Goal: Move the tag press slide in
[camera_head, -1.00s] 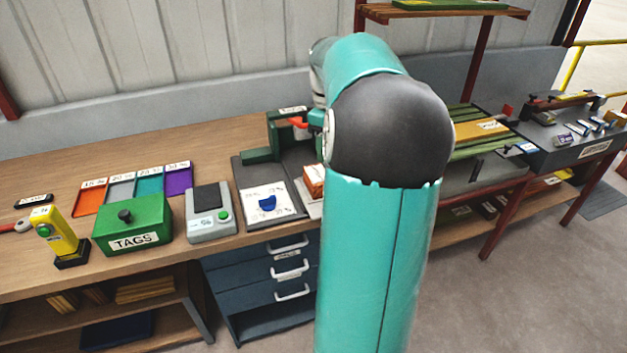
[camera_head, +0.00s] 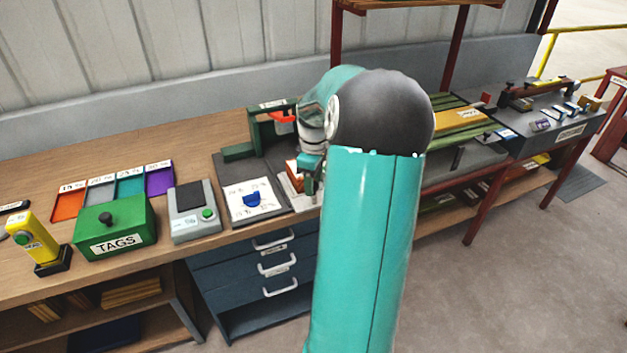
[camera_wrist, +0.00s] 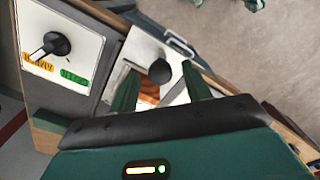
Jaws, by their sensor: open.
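The tag press shows in the head view as a green frame (camera_head: 256,137) with an orange-red part, at the back of a dark base. In front of my gripper is a white plate (camera_head: 297,204) with an orange-brown block (camera_head: 292,190), partly hidden by my arm. In the wrist view, a black round knob (camera_wrist: 160,72) stands over the white plate (camera_wrist: 176,58), which I take for the slide. My gripper (camera_wrist: 158,82) is open, with one green finger on each side of the knob. I cannot tell whether either finger touches it. The orange-brown block (camera_wrist: 149,92) shows between the fingers.
A white panel with a black dial (camera_wrist: 60,46) lies left in the wrist view. In the head view, a card with a blue shape (camera_head: 268,213), a grey scale (camera_head: 190,223) and a green TAGS box (camera_head: 113,237) stand left of my arm. Drawers (camera_head: 265,268) are below.

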